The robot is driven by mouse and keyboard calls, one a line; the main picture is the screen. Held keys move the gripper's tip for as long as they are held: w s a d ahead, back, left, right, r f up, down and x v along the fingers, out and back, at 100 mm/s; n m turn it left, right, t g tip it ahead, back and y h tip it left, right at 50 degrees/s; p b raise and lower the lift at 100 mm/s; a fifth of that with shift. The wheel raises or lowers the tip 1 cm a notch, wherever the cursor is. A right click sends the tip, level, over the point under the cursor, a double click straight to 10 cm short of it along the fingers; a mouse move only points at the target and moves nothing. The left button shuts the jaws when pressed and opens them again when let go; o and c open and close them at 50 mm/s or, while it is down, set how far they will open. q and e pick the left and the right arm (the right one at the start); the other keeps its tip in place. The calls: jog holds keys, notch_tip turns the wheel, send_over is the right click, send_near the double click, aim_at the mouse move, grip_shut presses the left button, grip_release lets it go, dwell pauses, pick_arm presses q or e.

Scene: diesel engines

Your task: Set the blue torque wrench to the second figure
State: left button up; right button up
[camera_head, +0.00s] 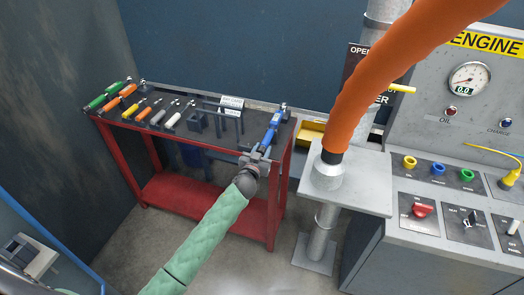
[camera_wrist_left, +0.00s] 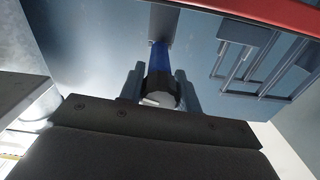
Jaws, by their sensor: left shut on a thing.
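The blue torque wrench (camera_head: 270,130) lies along the right end of the dark top of the red tool table (camera_head: 282,195). Its head points to the back and its handle end points toward me. My left gripper (camera_head: 257,157) is at the front edge of the table, shut on the handle end of the wrench. In the left wrist view the blue shaft and the round dark end with a pale cap (camera_wrist_left: 158,98) sit between the two fingers. The setting figures on the wrench are too small to read. My right gripper does not show.
Several green, orange and grey tools (camera_head: 125,92) lie on the left of the table. A rack with a small sign (camera_head: 231,103) stands beside the wrench. A thick orange hose (camera_head: 380,75) rises from a grey stand to the right. An engine control panel (camera_head: 450,175) is at far right.

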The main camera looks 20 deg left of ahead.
pick_arm(q)
jog(key=shift+m, duration=0.3)
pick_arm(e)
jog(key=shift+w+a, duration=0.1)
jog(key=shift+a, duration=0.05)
pick_arm(q)
jog(key=shift+m+b, duration=0.35)
jog(key=shift+m, duration=1.65)
jog(key=m, duration=0.2)
jog(key=shift+a+m+b, duration=0.1)
jog(key=shift+m+b, duration=0.25)
jog(key=shift+m, duration=0.05)
jog(key=m, duration=0.5)
jog(key=shift+m, duration=1)
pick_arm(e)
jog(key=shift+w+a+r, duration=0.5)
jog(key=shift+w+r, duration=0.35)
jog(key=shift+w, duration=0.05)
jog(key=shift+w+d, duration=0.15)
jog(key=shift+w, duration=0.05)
